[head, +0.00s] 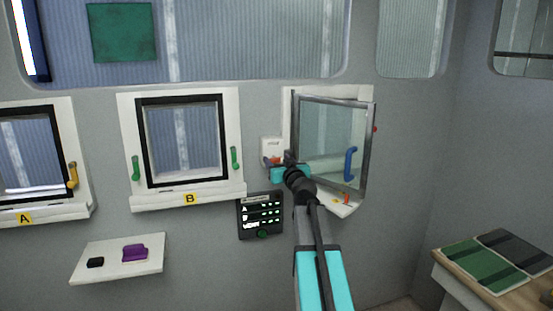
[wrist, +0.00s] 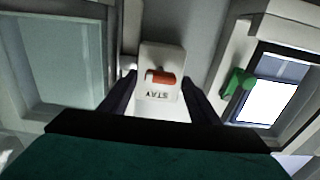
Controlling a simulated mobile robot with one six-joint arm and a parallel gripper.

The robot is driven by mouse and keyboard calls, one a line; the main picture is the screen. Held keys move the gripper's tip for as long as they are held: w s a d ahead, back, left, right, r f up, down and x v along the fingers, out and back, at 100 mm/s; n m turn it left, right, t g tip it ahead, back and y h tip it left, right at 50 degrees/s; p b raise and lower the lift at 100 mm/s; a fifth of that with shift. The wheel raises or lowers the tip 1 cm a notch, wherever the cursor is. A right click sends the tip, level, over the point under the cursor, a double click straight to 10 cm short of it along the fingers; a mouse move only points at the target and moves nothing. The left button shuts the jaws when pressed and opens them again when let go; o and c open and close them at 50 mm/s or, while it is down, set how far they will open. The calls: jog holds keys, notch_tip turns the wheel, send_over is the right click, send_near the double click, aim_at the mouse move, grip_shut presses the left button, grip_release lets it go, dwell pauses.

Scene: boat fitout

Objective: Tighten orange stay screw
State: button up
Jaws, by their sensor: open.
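The orange stay screw (wrist: 160,77) sits on a white plate (wrist: 163,58) marked "STAY", which reads upside down in the wrist view. The orange piece lies crosswise there. In the head view, the orange screw (head: 275,160) shows at the lower part of the white plate (head: 271,145), beside the open window, partly hidden by my gripper. My gripper (wrist: 160,92) is open, with one dark finger on each side of the plate and nothing between them but the plate and screw in line of sight. I cannot tell whether the fingers touch anything.
The glazed sash (head: 332,140) right of my arm is swung open, with a blue handle (head: 350,163). Window B (head: 184,205), with green handles, is closed at left. A dark panel (head: 261,216) with green lights is below. A shelf (head: 118,272) holds small black and purple items.

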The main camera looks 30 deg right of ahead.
jog(key=shift+x, duration=1)
jog(key=c, duration=1.1)
